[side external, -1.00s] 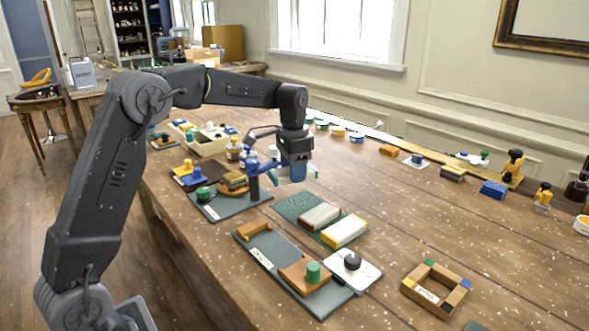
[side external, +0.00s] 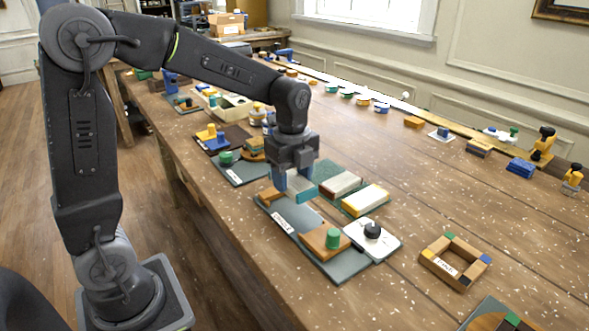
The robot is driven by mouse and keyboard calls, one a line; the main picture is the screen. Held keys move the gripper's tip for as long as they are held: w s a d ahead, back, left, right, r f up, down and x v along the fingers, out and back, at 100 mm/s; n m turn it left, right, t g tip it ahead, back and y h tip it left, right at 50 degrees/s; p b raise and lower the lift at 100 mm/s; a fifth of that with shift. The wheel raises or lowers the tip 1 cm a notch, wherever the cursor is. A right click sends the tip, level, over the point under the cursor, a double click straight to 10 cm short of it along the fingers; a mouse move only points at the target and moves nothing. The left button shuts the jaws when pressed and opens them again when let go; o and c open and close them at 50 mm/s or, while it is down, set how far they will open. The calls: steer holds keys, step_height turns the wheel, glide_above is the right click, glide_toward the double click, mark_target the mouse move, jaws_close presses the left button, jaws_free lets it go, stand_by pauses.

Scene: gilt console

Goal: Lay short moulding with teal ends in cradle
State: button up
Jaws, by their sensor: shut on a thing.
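My gripper (side external: 297,194) points down, shut on a pale piece with teal showing at its edge (side external: 301,185), which looks like the short moulding. The fingers hide much of it. It is held over the far end of a labelled grey-green board (side external: 347,266); I cannot tell whether it touches anything. On that board, a small brown wooden block (side external: 268,195) lies at the far left and a wooden block with a green knob (side external: 324,240) nearer. The label is too small to read, so I cannot tell for sure that this is the cradle.
A green mat (side external: 330,172) with a whitish block (side external: 340,184) and a yellow-edged block (side external: 366,200) lies just right of my gripper. A white plate with a black knob (side external: 372,236) and a square wooden frame (side external: 456,262) stand nearer.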

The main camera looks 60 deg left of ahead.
mark_target(292, 213)
steer(key=shift+f, duration=3.3)
steer(key=shift+f, duration=0.2)
steer(key=o, duration=1)
step_height(292, 213, up, 14)
steer(key=shift+f, duration=0.1)
